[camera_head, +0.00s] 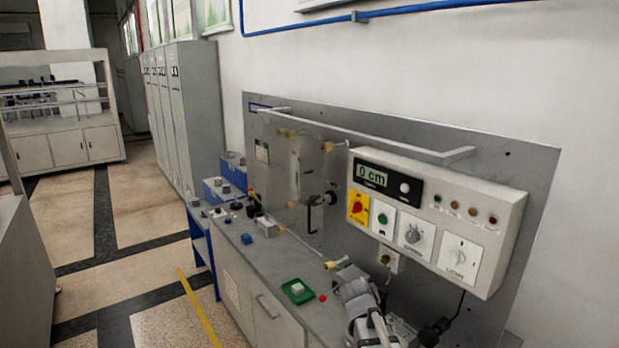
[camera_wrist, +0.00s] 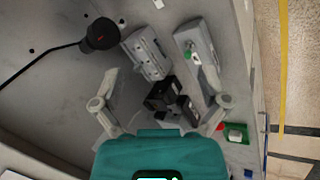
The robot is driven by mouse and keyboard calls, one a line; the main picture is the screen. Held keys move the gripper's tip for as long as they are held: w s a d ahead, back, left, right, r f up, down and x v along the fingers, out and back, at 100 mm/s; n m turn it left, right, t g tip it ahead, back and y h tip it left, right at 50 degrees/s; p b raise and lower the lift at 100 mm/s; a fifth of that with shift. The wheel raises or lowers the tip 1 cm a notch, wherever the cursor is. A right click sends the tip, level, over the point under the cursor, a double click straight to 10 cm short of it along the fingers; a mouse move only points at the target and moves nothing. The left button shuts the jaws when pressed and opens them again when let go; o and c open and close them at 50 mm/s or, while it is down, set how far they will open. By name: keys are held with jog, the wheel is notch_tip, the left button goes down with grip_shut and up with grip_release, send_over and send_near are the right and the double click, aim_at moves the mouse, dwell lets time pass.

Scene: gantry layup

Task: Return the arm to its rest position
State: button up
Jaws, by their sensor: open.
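My gripper (camera_wrist: 160,92) shows in the wrist view, with its teal body at the bottom and its two grey fingers spread wide apart. It is open, and nothing is seen held between the fingers. Beyond the fingers lie dark blocks (camera_wrist: 168,98) and grey fittings (camera_wrist: 147,54) on the bench; the distance to them is hard to judge. I cannot make out my gripper in the head view.
A grey bench (camera_head: 262,262) stands against an upright panel (camera_head: 530,190) with a control box (camera_head: 440,160) reading "0 cm". A green tray (camera_head: 298,291) with a white block sits near the bench's front edge. Tiled floor (camera_head: 115,215) is open at left.

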jog(key=s+a+f+m+g+y+b, duration=0.1)
jog(key=s+f+y, duration=0.3)
jog(key=s, duration=0.7)
jog(key=shift+s+a+y+b, duration=0.2)
jog(key=shift+a+y+b, duration=0.1)
jog(key=shift+a+y, duration=0.3)
jog(key=shift+c, duration=0.2)
